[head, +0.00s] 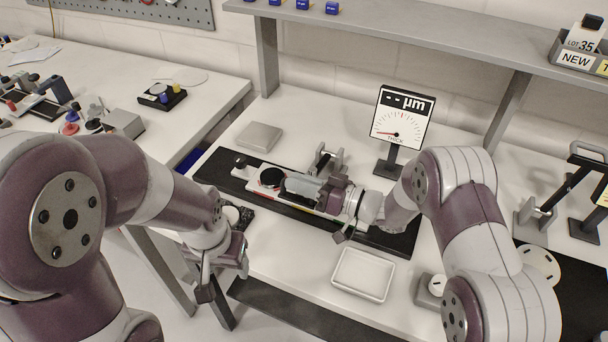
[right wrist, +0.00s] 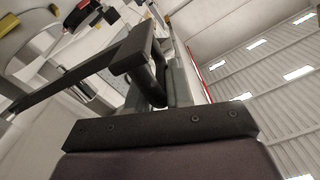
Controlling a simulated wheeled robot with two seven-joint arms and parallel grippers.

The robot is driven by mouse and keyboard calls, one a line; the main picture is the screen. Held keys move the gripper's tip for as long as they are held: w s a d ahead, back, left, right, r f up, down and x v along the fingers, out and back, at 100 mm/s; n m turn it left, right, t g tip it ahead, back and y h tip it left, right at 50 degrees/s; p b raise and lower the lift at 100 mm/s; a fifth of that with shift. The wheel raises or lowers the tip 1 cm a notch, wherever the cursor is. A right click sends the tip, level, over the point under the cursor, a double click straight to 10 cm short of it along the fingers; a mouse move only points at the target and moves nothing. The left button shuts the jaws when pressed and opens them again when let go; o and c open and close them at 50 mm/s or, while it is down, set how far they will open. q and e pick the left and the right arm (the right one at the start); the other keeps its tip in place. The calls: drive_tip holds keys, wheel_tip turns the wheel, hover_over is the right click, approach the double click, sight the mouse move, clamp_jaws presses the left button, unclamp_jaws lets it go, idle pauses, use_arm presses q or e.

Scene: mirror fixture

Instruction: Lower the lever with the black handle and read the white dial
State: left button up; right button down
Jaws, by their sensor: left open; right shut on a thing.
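The white dial (head: 400,118) stands upright on a dark post behind the fixture. It has a red needle pointing to its lower left and a black strip reading "-- µm". The fixture's long black base (head: 228,180) lies across the bench. My right gripper (head: 292,186) is over this base, shut on a black handle (right wrist: 155,85). In the right wrist view a dark bar (right wrist: 85,75) runs beside that grip. In the head view the gripper hides the handle and much of the fixture. My left gripper (head: 222,268) is open and empty near the bench's front edge.
A white tray (head: 363,275) lies in front of the base. A grey block (head: 260,136) lies behind it. At far right stands a device with black arms (head: 572,185). A shelf (head: 400,40) spans the back. Bare bench shows between base and tray.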

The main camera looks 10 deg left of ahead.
drive_tip(key=shift+s+a+f+b, duration=0.1)
drive_tip(key=shift+s+f+b, duration=0.2)
drive_tip(key=shift+f, duration=0.4)
drive_tip(key=c, duration=1.3)
unclamp_jaws()
drive_tip(key=shift+o, duration=0.9)
drive_tip(key=shift+s, duration=0.1)
drive_tip(key=shift+r, duration=0.1)
drive_tip(key=shift+d, duration=0.4)
drive_tip(key=b+v, duration=0.2)
drive_tip(key=v, duration=1)
